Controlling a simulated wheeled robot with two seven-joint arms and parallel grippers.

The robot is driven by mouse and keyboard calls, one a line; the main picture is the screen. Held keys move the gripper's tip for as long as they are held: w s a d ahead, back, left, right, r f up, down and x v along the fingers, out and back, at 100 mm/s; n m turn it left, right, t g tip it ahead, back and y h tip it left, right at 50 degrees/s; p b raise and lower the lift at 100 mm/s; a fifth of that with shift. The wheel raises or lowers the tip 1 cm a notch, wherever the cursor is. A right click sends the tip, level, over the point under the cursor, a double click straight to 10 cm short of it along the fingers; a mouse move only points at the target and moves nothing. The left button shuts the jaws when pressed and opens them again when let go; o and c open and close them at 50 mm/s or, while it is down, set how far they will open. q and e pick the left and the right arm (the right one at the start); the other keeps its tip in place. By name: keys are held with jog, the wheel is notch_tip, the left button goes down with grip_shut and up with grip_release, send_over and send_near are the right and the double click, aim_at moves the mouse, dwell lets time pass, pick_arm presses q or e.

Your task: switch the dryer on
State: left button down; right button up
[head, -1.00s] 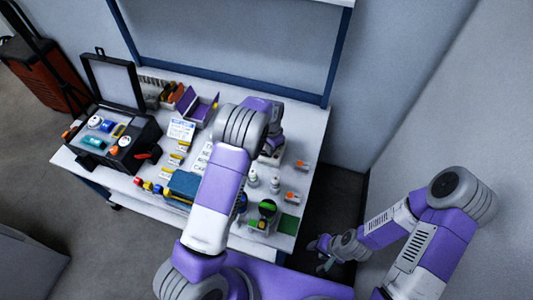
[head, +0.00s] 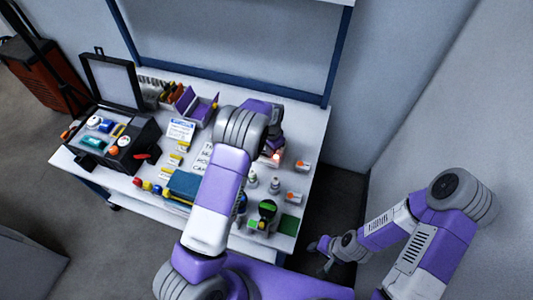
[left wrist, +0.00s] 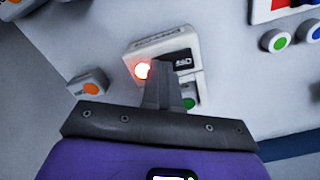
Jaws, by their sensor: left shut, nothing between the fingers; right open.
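The dryer appears to be the small white box (left wrist: 163,42) with a dark label in the left wrist view. A red lamp (left wrist: 142,70) glows on it, and a green round part (left wrist: 189,103) shows beside my fingers. In the head view the dryer (head: 272,159) is partly hidden behind my left arm, and its red glow shows. My left gripper (left wrist: 160,66) is shut and empty, its fingertips over the dryer's face; I cannot tell whether they touch it. My right gripper (head: 322,252) is open and empty, off the table's right side.
An open black case (head: 128,153) stands on the left of the white table (head: 222,250). An orange-marked block (head: 302,167) and small bottles (head: 274,185) are near the dryer. A green-and-black item (head: 266,212) stands at the front right.

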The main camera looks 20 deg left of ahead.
pick_arm(q)
notch_tip(320, 180, up, 7)
jog(key=p, duration=0.5)
dwell(0.3)
dwell(0.4)
